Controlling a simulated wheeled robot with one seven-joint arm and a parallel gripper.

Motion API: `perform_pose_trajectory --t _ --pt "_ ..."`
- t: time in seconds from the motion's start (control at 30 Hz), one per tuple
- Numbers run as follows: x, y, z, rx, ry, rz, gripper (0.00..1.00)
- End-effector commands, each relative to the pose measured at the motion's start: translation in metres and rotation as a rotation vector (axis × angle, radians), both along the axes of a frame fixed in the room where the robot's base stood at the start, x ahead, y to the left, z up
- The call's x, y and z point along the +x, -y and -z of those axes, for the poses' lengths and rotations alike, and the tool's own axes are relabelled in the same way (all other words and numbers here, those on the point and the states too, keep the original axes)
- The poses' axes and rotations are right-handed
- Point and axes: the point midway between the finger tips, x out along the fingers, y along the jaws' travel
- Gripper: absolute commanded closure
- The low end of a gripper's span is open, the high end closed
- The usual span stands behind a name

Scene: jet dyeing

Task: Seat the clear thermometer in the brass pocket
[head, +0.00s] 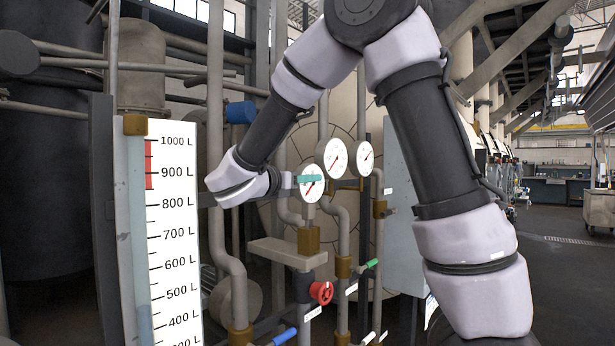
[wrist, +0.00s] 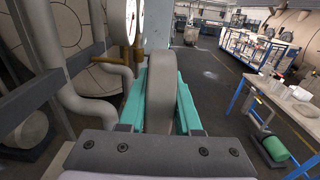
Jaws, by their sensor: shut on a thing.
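A round dial thermometer (head: 311,191) with a white face and red marking is in my gripper (head: 309,179) in the head view. The teal fingers cross the upper part of its dial. In the wrist view the thermometer (wrist: 161,92) is a grey round edge between the two teal fingers of my gripper (wrist: 161,80). A brass pocket (head: 308,240) stands directly below the dial in the head view. A short grey stem shows between dial and brass; I cannot tell how far it enters. The wrist view hides the pocket.
Two more dial gauges (head: 332,156) (head: 365,157) stand close to the right on pipes. A grey ledge (head: 284,252) lies beside the pocket, with a red valve knob (head: 321,292) below. A tall level scale (head: 170,230) stands at left. The right floor is open.

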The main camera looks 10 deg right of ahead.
Motion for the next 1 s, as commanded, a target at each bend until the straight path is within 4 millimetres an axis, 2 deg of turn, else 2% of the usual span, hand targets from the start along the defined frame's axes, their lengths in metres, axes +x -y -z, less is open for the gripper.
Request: perform_pose_trajectory --t 0.67,0.7,0.77,0.8,1.0 --pt "0.000 0.000 0.017 -0.001 -0.001 0.000 1.00" --pt "0.000 0.000 0.017 -0.001 -0.001 0.000 0.64" --pt "0.000 0.000 0.017 -0.001 -0.001 0.000 0.41" --pt "0.000 0.000 0.017 -0.001 -0.001 0.000 0.33" --pt "0.000 0.000 0.017 -0.001 -0.001 0.000 0.33"
